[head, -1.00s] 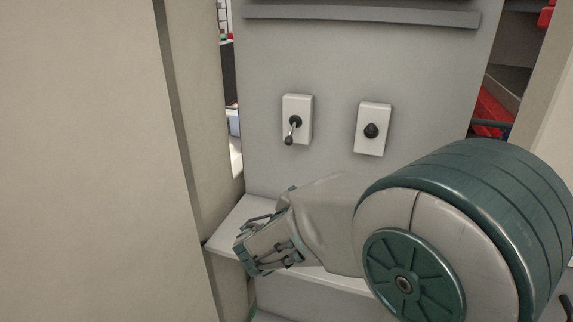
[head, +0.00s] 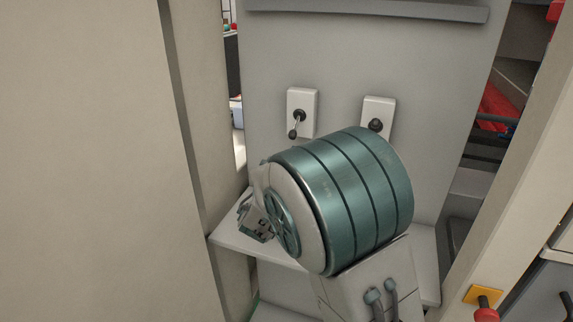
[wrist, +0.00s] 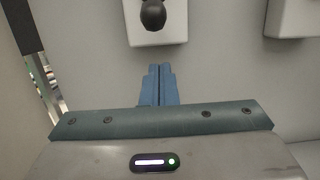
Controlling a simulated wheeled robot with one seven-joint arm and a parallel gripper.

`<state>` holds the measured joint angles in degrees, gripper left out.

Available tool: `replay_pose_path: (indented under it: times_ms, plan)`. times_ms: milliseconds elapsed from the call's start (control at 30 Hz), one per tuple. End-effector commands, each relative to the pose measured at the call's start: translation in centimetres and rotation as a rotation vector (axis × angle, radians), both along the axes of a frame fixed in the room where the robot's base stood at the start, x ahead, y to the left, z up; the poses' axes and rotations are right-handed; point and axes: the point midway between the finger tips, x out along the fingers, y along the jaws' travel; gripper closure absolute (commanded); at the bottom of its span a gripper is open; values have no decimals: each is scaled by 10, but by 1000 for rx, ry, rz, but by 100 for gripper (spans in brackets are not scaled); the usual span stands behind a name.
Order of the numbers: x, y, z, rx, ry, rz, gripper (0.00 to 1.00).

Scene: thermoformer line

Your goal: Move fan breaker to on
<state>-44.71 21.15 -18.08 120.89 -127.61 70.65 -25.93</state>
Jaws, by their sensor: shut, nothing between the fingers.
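Two pale switch plates sit on the grey panel. The left switch (head: 301,113) has a dark-knobbed metal lever hanging down and slightly left. The right switch (head: 379,112) shows a dark knob facing outward, its lower part hidden by my arm. No label shows which is the fan breaker. My gripper (wrist: 158,86) is shut and empty, its blue fingers together just below the left plate (wrist: 155,34) and its dark knob in the wrist view, apart from the knob. In the head view my gripper is largely hidden behind my arm.
A pale ledge (head: 227,236) juts out below the switches, near my gripper. A grey rail (head: 370,10) crosses the panel above. Pale upright walls stand close on the left and right. A red knob on a yellow plate (head: 484,297) is at lower right.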

Motion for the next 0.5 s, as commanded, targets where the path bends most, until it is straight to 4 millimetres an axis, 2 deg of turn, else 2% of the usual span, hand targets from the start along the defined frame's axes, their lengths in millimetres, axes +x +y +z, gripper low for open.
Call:
replay_pose_path:
  times_ms: [33,167,500]
  plan:
    - [-6,4,14,6,-3,6,100]
    - [-13,6,25,4,-2,5,100]
    - [-17,8,29,3,-1,4,100]
